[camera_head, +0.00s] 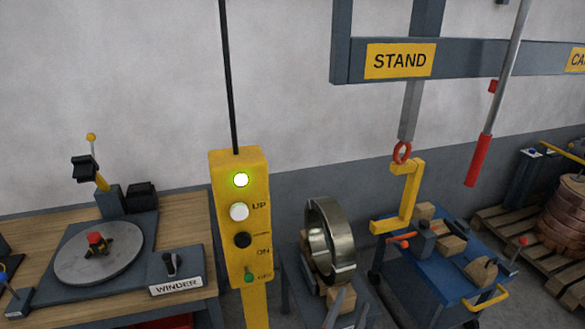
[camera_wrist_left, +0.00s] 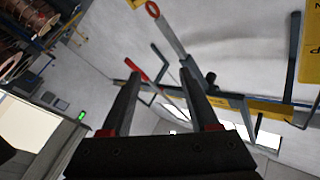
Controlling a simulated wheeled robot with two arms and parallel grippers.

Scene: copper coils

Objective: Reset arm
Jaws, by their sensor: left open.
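My left gripper (camera_head: 348,306) shows only as two grey fingertips at the bottom edge of the head view, just below and in front of the steel ring (camera_head: 331,238). In the left wrist view the two dark fingers (camera_wrist_left: 160,82) stand apart with nothing between them. The rest of my left arm is out of the head view. My right gripper is in neither view.
A yellow control pendant (camera_head: 226,206) with a lit green lamp hangs left of the fingertips. A yellow C-hook (camera_head: 413,190) hangs to the right, above a blue cart (camera_head: 456,263) with wooden blocks. The winder bench (camera_head: 190,228) is at left.

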